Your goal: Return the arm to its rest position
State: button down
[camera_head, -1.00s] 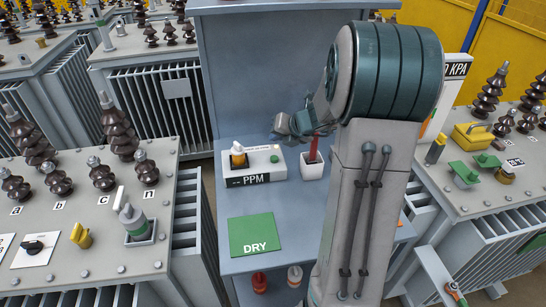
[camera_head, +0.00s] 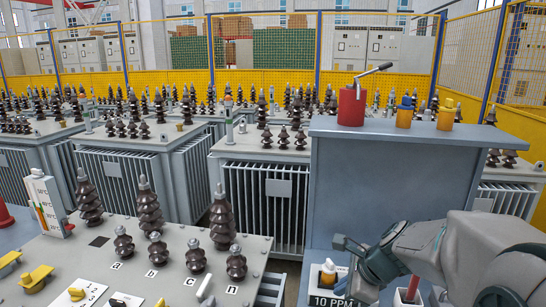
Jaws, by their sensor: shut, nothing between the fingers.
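My arm comes in from the lower right in the head view and folds across the right side. My gripper (camera_head: 346,248) is at its left end, dark teal, in front of the grey cabinet (camera_head: 390,175). It is shut and nothing shows in it. It appears above the white PPM box (camera_head: 327,296), close to it in the picture; I cannot tell the exact gap. A red-handled tool (camera_head: 412,287) stands in a white cup (camera_head: 403,299) below the forearm. The arm hides part of the cabinet's lower shelf.
On the cabinet top stand a red can (camera_head: 351,107) with a lever and yellow pieces (camera_head: 405,112). A grey transformer (camera_head: 190,258) with brown insulators fills the lower left. A thermometer panel (camera_head: 46,205) stands there. More transformers and a yellow fence (camera_head: 270,78) are behind.

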jog(key=s+r+n+g+h, duration=0.1)
jog(key=s+n+h, duration=0.3)
jog(key=s+n, duration=1.1)
jog(key=n, duration=0.6)
jog(key=shift+s+a+r+g, duration=0.15)
jog(key=shift+a+r+g, duration=0.15)
jog(key=shift+a+g, duration=0.1)
jog(key=shift+a, duration=0.1)
dwell(0.8)
